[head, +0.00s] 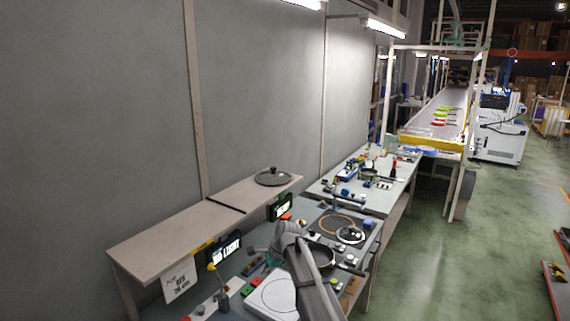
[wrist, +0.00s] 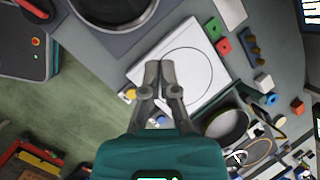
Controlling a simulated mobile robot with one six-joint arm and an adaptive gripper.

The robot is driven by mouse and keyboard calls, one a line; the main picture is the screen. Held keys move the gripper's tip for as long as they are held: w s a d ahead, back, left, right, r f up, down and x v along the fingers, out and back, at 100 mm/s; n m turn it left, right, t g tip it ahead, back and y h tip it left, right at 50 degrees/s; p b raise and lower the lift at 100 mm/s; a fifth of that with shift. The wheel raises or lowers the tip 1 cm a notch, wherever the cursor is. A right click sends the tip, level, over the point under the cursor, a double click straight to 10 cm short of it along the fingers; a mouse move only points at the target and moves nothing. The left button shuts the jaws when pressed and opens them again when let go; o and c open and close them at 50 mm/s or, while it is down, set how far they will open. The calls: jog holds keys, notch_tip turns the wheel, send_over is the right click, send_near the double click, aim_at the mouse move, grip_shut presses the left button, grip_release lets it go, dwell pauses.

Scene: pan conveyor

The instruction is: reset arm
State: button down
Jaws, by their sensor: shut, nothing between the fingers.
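My gripper (wrist: 160,66) is shut and empty in the wrist view, its two fingertips together. It hangs over the left part of a white square board (wrist: 205,66) with a thin circle drawn on it. In the head view my arm (head: 305,275) reaches over the near workbench, and my fingertips cannot be made out there. The white board (head: 272,297) shows left of my arm. A dark pan (head: 320,256) sits on the bench, partly hidden behind my arm.
A raised shelf (head: 180,225) runs along the wall with a dark lid (head: 272,177) on it. Coloured blocks (wrist: 224,46) lie beside the board. A round dark vessel (wrist: 112,12) stands at the top of the wrist view. Open green floor (head: 425,245) lies to the right.

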jog(key=s+d+f+n+h+b, duration=0.2)
jog(key=s+d+n, duration=0.4)
jog(key=s+d, duration=0.6)
jog(key=s+d+f+n+h+b, duration=0.3)
jog(key=s+d+f+n, duration=0.4)
jog(key=s+d, duration=0.5)
jog(key=s+b, duration=0.1)
jog(key=s, duration=0.1)
jog(key=shift+s+d+n+g+b, duration=0.15)
jog(key=shift+s+n+g+b, duration=0.15)
jog(key=shift+b, duration=0.05)
